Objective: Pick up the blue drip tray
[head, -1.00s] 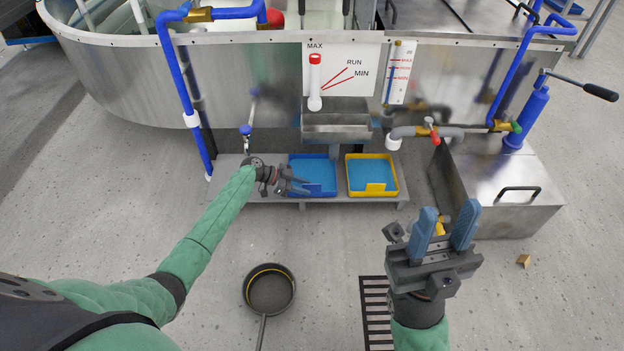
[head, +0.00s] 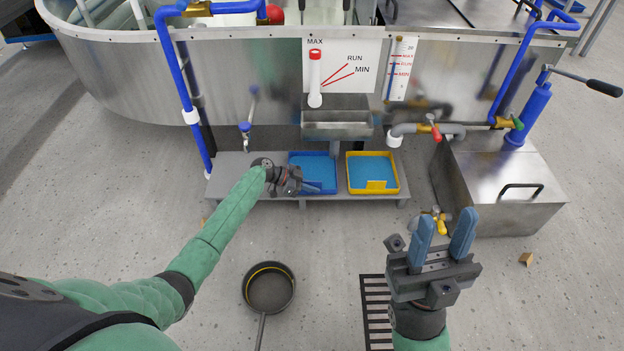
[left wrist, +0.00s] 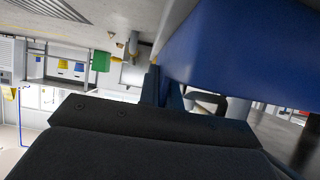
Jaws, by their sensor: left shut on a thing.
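The blue drip tray (head: 318,160) sits on the low grey shelf (head: 236,187), left of the yellow-rimmed tray (head: 372,160). Its inside is lighter blue. My left gripper (head: 303,189) is at its front left corner and is shut on it. In the left wrist view the tray's blue wall (left wrist: 245,50) fills the upper right, with the left gripper's fingers (left wrist: 160,88) against its edge. The tray looks level; whether it touches the shelf is hard to tell. My right gripper (head: 443,236) is raised at the lower right, fingers apart and empty.
A metal trough (head: 336,124) hangs above the trays. A pipe with a red-handled valve (head: 435,131) and a metal box (head: 507,186) stand to the right. A round pan (head: 269,288) and a floor grate (head: 376,312) lie in front. The floor between is mostly clear.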

